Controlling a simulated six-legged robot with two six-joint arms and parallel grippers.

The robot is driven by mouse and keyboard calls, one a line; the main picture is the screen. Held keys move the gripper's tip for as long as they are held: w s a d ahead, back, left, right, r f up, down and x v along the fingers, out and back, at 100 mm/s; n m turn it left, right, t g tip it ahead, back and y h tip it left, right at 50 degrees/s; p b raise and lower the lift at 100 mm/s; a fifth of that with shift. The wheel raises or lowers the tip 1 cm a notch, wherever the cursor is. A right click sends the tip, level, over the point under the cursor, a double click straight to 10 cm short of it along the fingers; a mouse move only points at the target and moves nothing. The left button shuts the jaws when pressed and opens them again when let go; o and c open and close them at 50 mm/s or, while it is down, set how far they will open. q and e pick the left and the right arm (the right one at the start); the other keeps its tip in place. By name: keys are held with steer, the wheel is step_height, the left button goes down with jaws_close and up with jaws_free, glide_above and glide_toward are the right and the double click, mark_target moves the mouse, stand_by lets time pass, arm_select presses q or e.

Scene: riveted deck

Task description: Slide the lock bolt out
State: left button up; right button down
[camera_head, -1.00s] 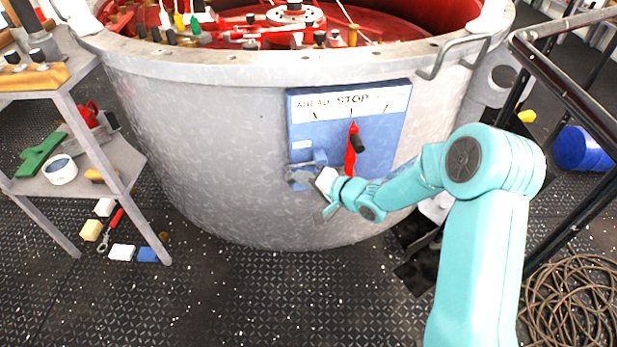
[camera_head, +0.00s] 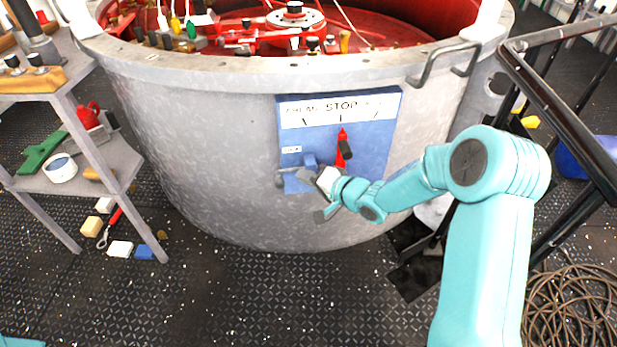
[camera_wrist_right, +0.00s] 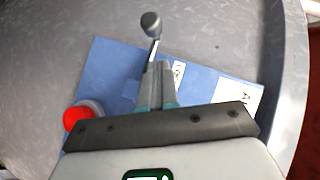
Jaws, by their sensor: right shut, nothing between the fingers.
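A blue panel (camera_head: 375,140) marked STOP is on the side of the grey drum. The small lock bolt, a grey rod with a round knob (camera_head: 279,181), lies at the panel's lower left edge below a small white label (camera_head: 291,150). In the right wrist view the knob (camera_wrist_right: 151,22) and its thin rod show just beyond my fingertips. My right gripper (camera_head: 312,178) is shut and empty beside the bolt, on its right; I cannot tell if it touches. It shows in the wrist view (camera_wrist_right: 156,80). My left gripper is out of view.
A grey shelf (camera_head: 115,165) with tools stands at left, with blocks and a wrench on the floor. A dark railing (camera_head: 560,105) and coiled cable (camera_head: 570,305) are at right. The floor (camera_head: 250,300) before the drum is clear.

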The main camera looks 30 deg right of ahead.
steer(key=p+v, duration=0.3)
steer(key=v, duration=0.7)
steer(key=shift+r, duration=0.1)
